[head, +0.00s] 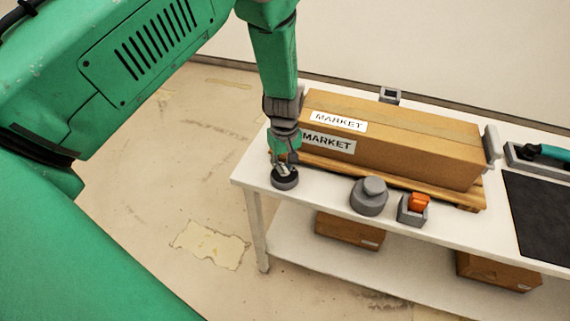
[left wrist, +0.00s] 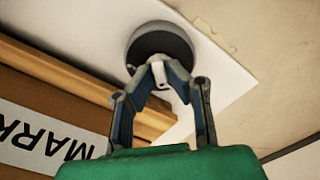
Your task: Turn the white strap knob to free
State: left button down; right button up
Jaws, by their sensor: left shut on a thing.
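The white strap knob (left wrist: 160,76) sits on a dark round base (left wrist: 160,42) at the corner of the white table. In the head view the round base (head: 285,182) stands at the table's left front, and the knob is mostly hidden by the gripper. My left gripper (head: 284,164) points down over the base. In the left wrist view its fingertips (left wrist: 160,68) close from both sides on the white knob. My right gripper is not in view.
A long cardboard box (head: 400,135) marked MARKET lies on a wooden pallet (head: 462,199) behind the knob. A grey round button-like part (head: 370,197) and an orange switch (head: 419,203) stand to its right. A black mat (head: 540,215) lies farther right.

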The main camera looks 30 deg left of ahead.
aim_at(285, 166)
pick_arm(q)
jog(key=shift+w+r, duration=0.15)
jog(key=shift+w, duration=0.05)
jog(key=c, duration=1.7)
grip_release()
jog(key=shift+c, duration=0.2)
jog(key=shift+o, duration=0.7)
jog(key=shift+s, duration=0.1)
jog(key=shift+r, duration=0.15)
notch_tip(285, 166, up, 12)
jog(key=shift+f, duration=0.25)
